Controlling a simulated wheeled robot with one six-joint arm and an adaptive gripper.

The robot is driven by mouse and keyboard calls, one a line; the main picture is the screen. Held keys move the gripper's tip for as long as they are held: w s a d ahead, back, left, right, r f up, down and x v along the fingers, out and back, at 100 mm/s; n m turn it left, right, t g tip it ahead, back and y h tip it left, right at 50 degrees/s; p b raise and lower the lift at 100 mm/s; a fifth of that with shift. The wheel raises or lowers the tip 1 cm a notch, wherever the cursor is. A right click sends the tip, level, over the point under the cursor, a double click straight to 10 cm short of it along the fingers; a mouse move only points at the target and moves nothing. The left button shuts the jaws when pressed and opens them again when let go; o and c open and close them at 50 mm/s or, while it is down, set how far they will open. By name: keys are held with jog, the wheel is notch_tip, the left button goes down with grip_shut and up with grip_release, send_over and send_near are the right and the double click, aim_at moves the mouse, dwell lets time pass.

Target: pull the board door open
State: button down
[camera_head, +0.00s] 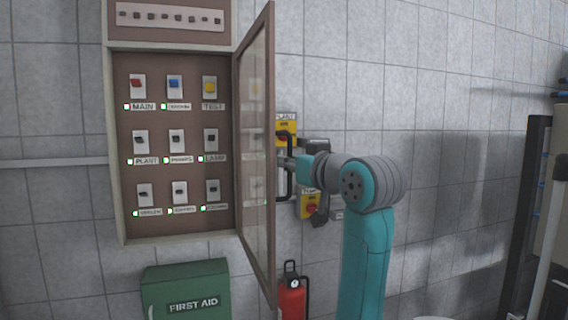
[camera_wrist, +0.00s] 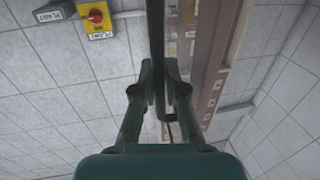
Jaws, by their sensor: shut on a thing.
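The board door (camera_head: 271,60) is a brown-framed glass panel hinged on the right side of the board cabinet (camera_head: 115,150). It stands swung well out, so I see it nearly edge-on, and the switches inside are uncovered. A black bar handle (camera_head: 289,186) is on the door's outer face. My gripper (camera_head: 290,163) reaches it from the right. In the wrist view my gripper (camera_wrist: 160,92) has its two fingers shut around the dark handle bar (camera_wrist: 156,40). The exact contact in the head view is small and partly hidden.
Yellow switch boxes (camera_head: 308,205) are on the tiled wall behind my gripper; one with a red knob (camera_wrist: 95,16) shows in the wrist view. A green first aid box (camera_head: 185,290) and a red extinguisher (camera_head: 291,301) are below. A dark rack (camera_head: 535,190) stands at far right.

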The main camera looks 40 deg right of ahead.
dwell(0.3)
jog(key=c, duration=1.5)
grip_release()
jog(key=s, duration=0.8)
jog(key=s+a, duration=0.1)
jog(key=s, duration=0.3)
jog(key=shift+a, duration=0.1)
jog(key=shift+w+f, duration=0.15)
